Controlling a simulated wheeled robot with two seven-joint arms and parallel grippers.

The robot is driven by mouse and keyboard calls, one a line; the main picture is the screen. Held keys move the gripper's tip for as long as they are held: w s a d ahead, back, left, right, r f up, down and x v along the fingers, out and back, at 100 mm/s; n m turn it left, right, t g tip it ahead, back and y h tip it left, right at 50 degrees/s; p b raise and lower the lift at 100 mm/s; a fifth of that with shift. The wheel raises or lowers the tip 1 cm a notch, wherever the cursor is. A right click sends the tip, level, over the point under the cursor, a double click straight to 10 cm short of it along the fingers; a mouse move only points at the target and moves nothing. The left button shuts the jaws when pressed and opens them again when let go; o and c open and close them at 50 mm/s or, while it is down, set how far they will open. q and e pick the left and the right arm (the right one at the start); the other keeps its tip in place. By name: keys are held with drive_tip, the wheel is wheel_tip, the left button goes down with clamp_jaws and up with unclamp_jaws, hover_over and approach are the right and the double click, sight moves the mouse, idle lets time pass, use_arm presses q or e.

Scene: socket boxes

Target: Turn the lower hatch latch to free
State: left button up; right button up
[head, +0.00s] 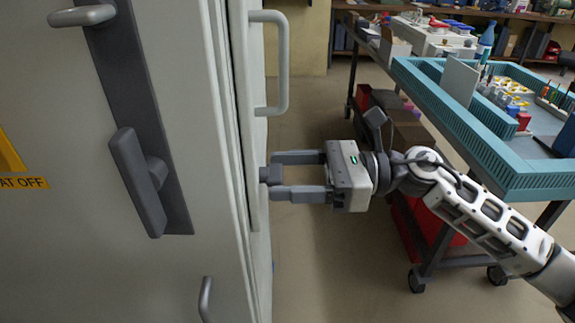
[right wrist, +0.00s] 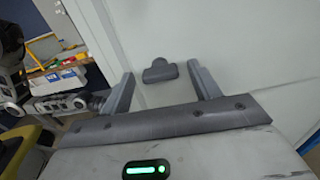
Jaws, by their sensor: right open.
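A small dark grey latch (head: 269,175) sits on the side face of the pale grey cabinet, low beside a long handle. In the right wrist view the latch (right wrist: 159,72) is a short, wide knob on a pale panel, between and a little beyond my fingertips. My right gripper (head: 276,175) is open, with one finger on each side of the latch in the head view. The gripper (right wrist: 160,77) shows no clear contact with it. I cannot tell whether the latch is turned. My left gripper is not in view.
The cabinet front (head: 70,240) has a large dark lever (head: 137,182). A pale vertical handle (head: 282,62) stands out above my right gripper. A teal-topped cart (head: 480,130) with trays stands to the right. Floor between cabinet and cart is clear.

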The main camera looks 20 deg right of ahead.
drive_tip(key=shift+w+a, duration=0.1)
drive_tip(key=shift+a, duration=0.1)
drive_tip(key=c, duration=1)
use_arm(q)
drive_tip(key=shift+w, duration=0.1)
